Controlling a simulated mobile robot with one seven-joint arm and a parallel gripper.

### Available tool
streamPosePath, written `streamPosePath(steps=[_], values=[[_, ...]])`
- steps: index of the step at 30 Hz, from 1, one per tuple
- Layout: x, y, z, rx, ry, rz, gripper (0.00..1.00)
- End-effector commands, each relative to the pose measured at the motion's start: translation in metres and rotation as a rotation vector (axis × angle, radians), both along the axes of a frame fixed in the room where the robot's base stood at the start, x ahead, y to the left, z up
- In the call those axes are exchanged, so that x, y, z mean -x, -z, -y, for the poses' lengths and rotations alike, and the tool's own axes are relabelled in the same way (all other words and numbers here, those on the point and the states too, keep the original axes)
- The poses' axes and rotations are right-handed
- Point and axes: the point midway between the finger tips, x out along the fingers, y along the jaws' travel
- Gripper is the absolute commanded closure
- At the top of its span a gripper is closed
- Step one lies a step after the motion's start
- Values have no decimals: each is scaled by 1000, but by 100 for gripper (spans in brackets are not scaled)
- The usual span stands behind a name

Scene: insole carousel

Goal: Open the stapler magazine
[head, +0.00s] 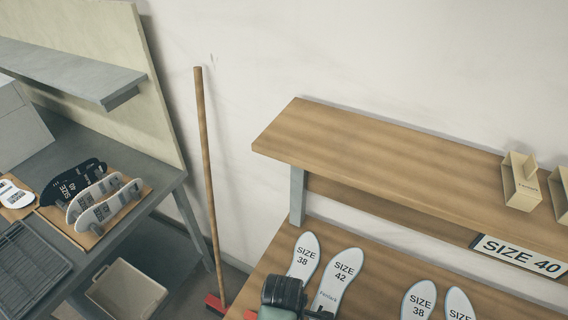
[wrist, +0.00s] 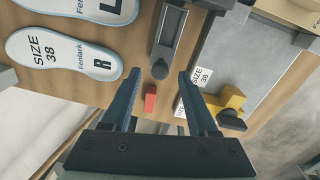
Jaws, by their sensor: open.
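In the wrist view a long dark grey tool (wrist: 170,35), which may be the stapler, lies on the wooden bench with a round black end (wrist: 160,69) towards me. I cannot tell whether its magazine is open. A small red piece (wrist: 150,98) shows just below that end, between my fingers in the picture. My gripper (wrist: 158,75) is open, its two dark fingers apart with nothing held. The tool's near end appears between the fingertips; I cannot tell the gap in depth. In the head view part of my arm (head: 284,293) covers the bench's front, and the tool is not visible there.
A yellow and black piece (wrist: 232,104) stands at the grey board (wrist: 240,55), right of my fingers. Insoles (wrist: 70,57) lie at left. In the head view a shelf (head: 370,165) runs above the bench. A broom (head: 207,170) leans left of it.

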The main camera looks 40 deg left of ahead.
Motion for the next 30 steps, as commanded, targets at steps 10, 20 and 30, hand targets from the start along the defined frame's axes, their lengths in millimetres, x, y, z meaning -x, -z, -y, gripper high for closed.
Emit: streamPosePath(steps=[10,20,30], values=[[2,-71,1,-4,2,5,41],[5,-108,3,0,1,1,41],[5,-109,3,0,1,0,41]])
